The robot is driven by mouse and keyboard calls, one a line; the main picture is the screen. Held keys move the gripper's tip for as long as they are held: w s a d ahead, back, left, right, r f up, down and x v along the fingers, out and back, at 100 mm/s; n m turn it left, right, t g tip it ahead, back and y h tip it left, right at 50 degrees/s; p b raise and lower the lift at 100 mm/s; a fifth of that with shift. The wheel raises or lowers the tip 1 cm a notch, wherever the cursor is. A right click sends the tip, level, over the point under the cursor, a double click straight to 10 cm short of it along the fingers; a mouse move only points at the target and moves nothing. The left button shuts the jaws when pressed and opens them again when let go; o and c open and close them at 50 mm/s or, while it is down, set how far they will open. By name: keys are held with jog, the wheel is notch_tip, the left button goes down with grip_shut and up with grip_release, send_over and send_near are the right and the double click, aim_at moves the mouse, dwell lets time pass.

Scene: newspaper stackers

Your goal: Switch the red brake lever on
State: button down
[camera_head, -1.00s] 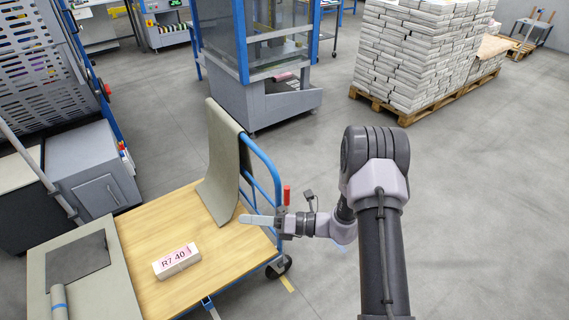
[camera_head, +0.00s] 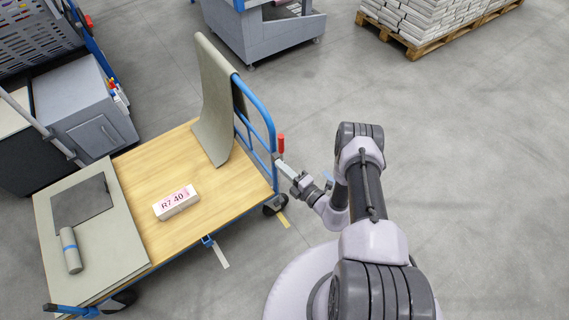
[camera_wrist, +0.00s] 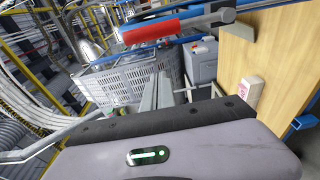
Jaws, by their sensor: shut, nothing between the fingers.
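The red brake lever (camera_head: 281,144) stands upright at the right end of the cart, beside its blue tube handle (camera_head: 262,113). In the wrist view the red lever (camera_wrist: 165,29) lies across the top of the picture, joined to a grey metal part at its right. My gripper (camera_head: 279,161) is shut and empty just below the red grip in the head view. Its fingers (camera_wrist: 156,92) show in the wrist view, below the lever in the picture. Whether they touch the lever or its mount, I cannot tell.
The wooden cart deck (camera_head: 140,160) carries a white labelled block (camera_head: 176,203), a grey board (camera_head: 110,245) and a grey roll (camera_head: 70,250). A grey sheet (camera_head: 214,95) hangs by the handle. A pallet of paper stacks (camera_head: 440,22) stands far back. The floor at right is clear.

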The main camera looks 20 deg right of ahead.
aim_at(281, 150)
jog(key=w+b, duration=0.2)
jog(key=w, duration=0.4)
jog(key=shift+w+d, duration=0.4)
jog(key=shift+d, duration=0.05)
